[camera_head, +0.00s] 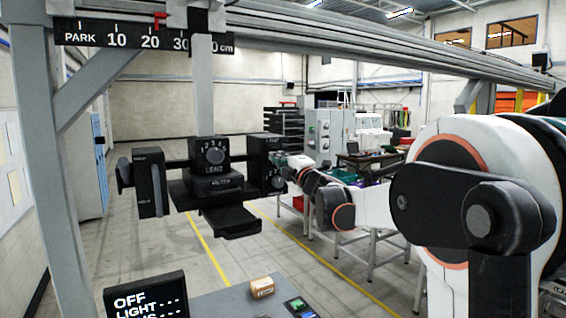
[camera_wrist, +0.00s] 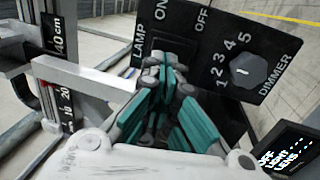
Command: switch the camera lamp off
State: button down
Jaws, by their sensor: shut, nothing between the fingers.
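The black lamp panel (camera_wrist: 215,50) fills the upper part of the wrist view, marked LAMP, ON and OFF, with a DIMMER knob (camera_wrist: 241,71) numbered 1 to 5. My gripper (camera_wrist: 168,66), with teal finger pads, is shut and empty. Its tips are at the panel just below the ON mark, where they mostly cover the lamp switch. I cannot tell the switch's position or whether the tips touch it. In the head view my gripper (camera_head: 284,172) is at the right end of the camera rig. A display (camera_head: 145,299) reads OFF on top, then LIGHT with dashes.
The camera rig (camera_head: 212,188) has a LENS dial (camera_head: 214,156) and hangs from an overhead beam with a centimetre scale (camera_head: 140,37). A handle block (camera_head: 150,185) is at its left. A small brown box (camera_head: 262,287) lies on the grey table (camera_head: 222,303) below.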

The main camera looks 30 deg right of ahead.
jog(key=shift+w+r, duration=0.25)
jog(key=shift+w, duration=0.75)
jog(key=shift+w+r+b, duration=0.2)
jog(key=shift+w+b, duration=0.15)
jog(key=shift+s+a, duration=0.1)
jog(key=shift+a, duration=0.05)
